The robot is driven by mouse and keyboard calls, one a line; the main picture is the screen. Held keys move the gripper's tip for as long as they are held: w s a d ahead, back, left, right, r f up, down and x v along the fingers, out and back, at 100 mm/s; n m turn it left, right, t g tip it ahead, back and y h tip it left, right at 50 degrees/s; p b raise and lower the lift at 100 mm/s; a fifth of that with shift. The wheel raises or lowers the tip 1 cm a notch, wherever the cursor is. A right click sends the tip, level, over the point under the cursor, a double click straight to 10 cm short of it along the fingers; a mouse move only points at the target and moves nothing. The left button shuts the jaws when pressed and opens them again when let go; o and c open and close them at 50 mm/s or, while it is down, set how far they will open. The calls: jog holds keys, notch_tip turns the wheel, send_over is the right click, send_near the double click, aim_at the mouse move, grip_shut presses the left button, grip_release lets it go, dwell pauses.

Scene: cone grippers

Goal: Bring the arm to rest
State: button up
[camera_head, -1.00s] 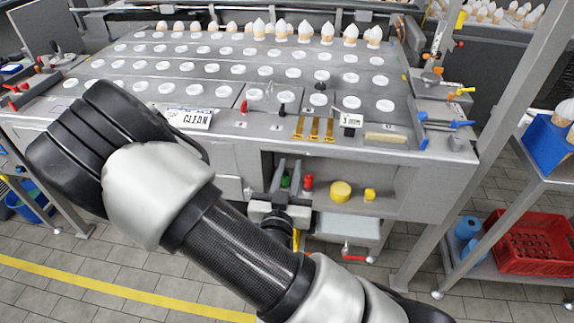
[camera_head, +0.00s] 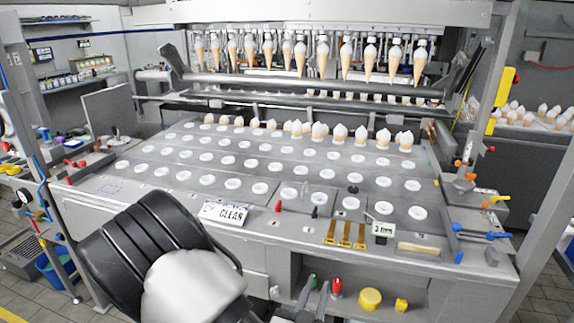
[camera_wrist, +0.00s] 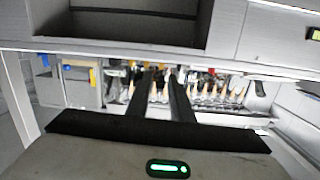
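My arm reaches up from the bottom of the head view, its black and silver elbow in front of the machine's lower left. My gripper (camera_head: 313,290) is low in the head view, in front of the machine's open lower shelf and cut by the bottom edge. In the wrist view, my gripper's (camera_wrist: 161,75) two dark fingers point away with a gap between them. Nothing shows between them. The wrist view looks upside down.
The grey cone machine (camera_head: 130,193) has rows of white-ringed holes and several filled cones (camera_head: 340,133). A sign (camera_head: 224,212), yellow strips (camera_head: 345,235) and blue-handled clamps (camera_head: 485,232) are along its front. The shelf holds a yellow knob (camera_head: 370,299) and a red-topped item (camera_head: 336,287).

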jog(key=a+r+g+y+p, duration=0.3)
jog(key=r+g+y, duration=0.1)
jog(key=r, duration=0.4)
jog(key=a+r+g+y+p, duration=0.3)
jog(key=r+g+y, duration=0.1)
jog(key=r, duration=0.5)
jog(key=s+d+r+n+g+h+p, duration=0.1)
jog(key=s+d+r+n+p, duration=0.1)
jog(key=s+d+r, duration=0.4)
jog(key=s+d+r+n+g+h+p, duration=0.1)
jog(key=s+d+r+n+p, duration=0.1)
jog(key=s+d+r, duration=0.4)
jog(key=s+r, duration=0.3)
jog(key=s, duration=0.1)
jog(key=shift+s+r+n, duration=0.15)
jog(key=shift+r+n, duration=0.15)
jog(key=shift+a, duration=0.1)
